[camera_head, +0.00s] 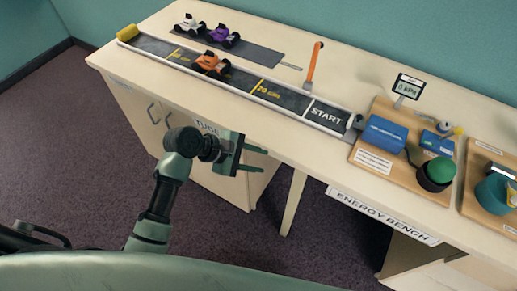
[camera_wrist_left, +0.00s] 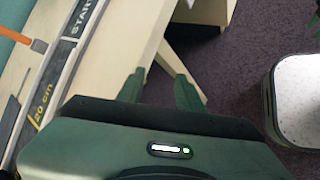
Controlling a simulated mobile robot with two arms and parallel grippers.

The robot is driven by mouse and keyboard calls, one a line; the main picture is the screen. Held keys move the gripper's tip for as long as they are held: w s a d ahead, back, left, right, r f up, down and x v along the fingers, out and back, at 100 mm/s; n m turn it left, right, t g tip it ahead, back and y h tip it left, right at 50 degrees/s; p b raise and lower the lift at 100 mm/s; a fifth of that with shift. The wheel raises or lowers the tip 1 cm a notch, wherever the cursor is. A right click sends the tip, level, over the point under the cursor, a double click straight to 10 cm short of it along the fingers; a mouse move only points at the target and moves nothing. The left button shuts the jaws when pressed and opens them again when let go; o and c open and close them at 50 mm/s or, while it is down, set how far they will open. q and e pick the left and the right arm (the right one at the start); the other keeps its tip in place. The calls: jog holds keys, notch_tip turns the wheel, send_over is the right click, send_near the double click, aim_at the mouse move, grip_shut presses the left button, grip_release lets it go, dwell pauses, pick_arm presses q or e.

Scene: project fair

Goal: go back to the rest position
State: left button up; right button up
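In the left wrist view the same fingers (camera_wrist_left: 160,90) show spread and empty, with the table edge and carpet beyond.
The pale table (camera_head: 270,140) carries a track (camera_head: 240,84) with an orange car (camera_head: 211,65) on it. White (camera_head: 190,25) and purple (camera_head: 223,36) cars stand behind. A board with a blue box (camera_head: 382,134) and green knob (camera_head: 440,170) is at right. Carpet (camera_head: 100,150) lies free at left.

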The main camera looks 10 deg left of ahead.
pick_arm(q)
jog(key=s+a+f+m+g+y, duration=0.1)
jog(key=s+a+f+m+y, duration=0.15)
jog(key=f, duration=0.65)
jog(key=s+a+f+m+y, duration=0.1)
jog(key=s+a+f, duration=0.15)
jog(key=f, duration=0.65)
jog(key=s+a+f+m+g+y, duration=0.15)
jog(key=s+f, duration=0.25)
jog(key=f, duration=0.5)
jog(key=s+a+f+m+y, duration=0.1)
jog(key=s+f+m, duration=0.3)
jog(key=s, duration=0.6)
jog(key=s+a+f+m+g+y, duration=0.1)
jog(key=s+a+f+m, duration=0.2)
jog(key=s+f, duration=0.5)
jog(key=s+a+f+m+y, duration=0.1)
jog(key=s+f+m, duration=0.4)
jog(key=s, duration=0.8)
jog(key=shift+a+f+m, duration=0.4)
jog(key=shift+a+f, duration=0.05)
jog(key=shift+a, duration=0.35)
